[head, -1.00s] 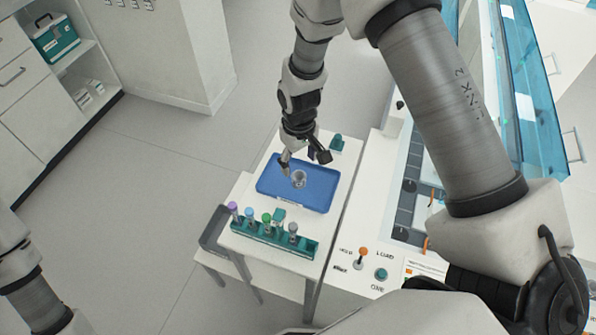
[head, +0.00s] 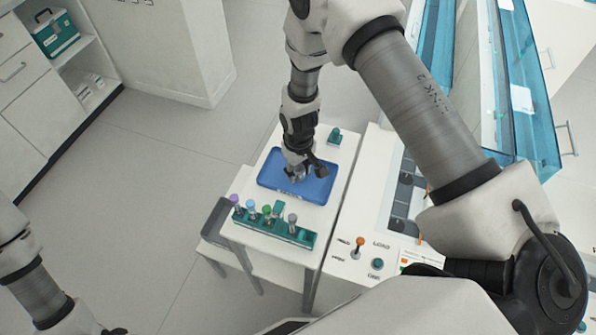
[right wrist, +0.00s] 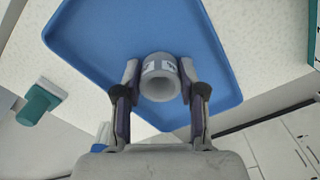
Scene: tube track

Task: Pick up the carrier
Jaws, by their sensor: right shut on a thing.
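The carrier is a small grey ring-like cup (right wrist: 159,78) with a white label. It is over the blue tray (head: 322,191), which also shows in the right wrist view (right wrist: 85,45). My right gripper (head: 298,174) is at the tray from above, its fingers on both sides of the carrier. In the right wrist view the gripper (right wrist: 160,88) is shut on the carrier. Whether the carrier still touches the tray I cannot tell. In the head view the fingers partly hide it.
A teal rack (head: 300,237) with several capped tubes stands at the table's near edge. A white machine with an orange-topped lever (head: 360,242) and blue clear covers (head: 535,110) stands to the right.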

